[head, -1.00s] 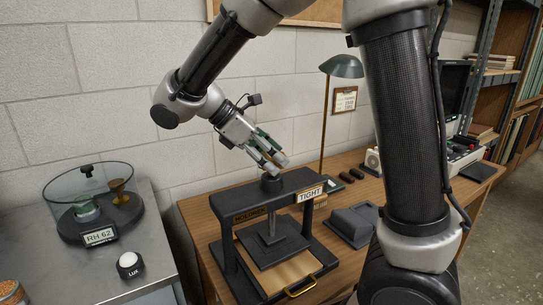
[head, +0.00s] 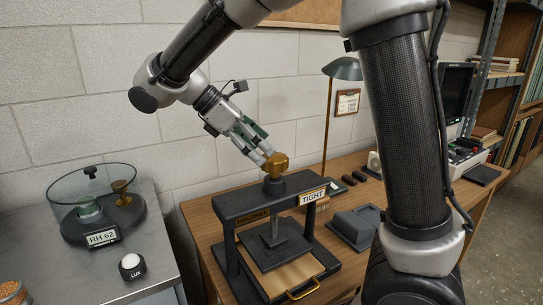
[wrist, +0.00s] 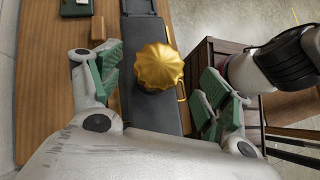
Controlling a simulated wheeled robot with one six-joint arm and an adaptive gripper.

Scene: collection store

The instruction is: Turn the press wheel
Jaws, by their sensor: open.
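The press wheel (head: 277,162) is a gold, ribbed knob on top of the black press (head: 236,207), above its screw. A "TIGHT" label is on the right end of the press's top beam. My gripper (head: 261,154) is open and empty, tilted down just up and left of the wheel in the head view. In the wrist view the wheel (wrist: 159,66) shows between the green-padded fingers, with gaps on both sides and nothing held. The head view does not clearly show the spacing between fingertips and wheel.
The press stands on a wooden table (head: 205,225) with a gold-handled tray at its front. A green lamp (head: 342,70) rises behind it, and a dark grey block (head: 355,226) lies to its right. A glass-walled container (head: 92,202) stands on the left grey table.

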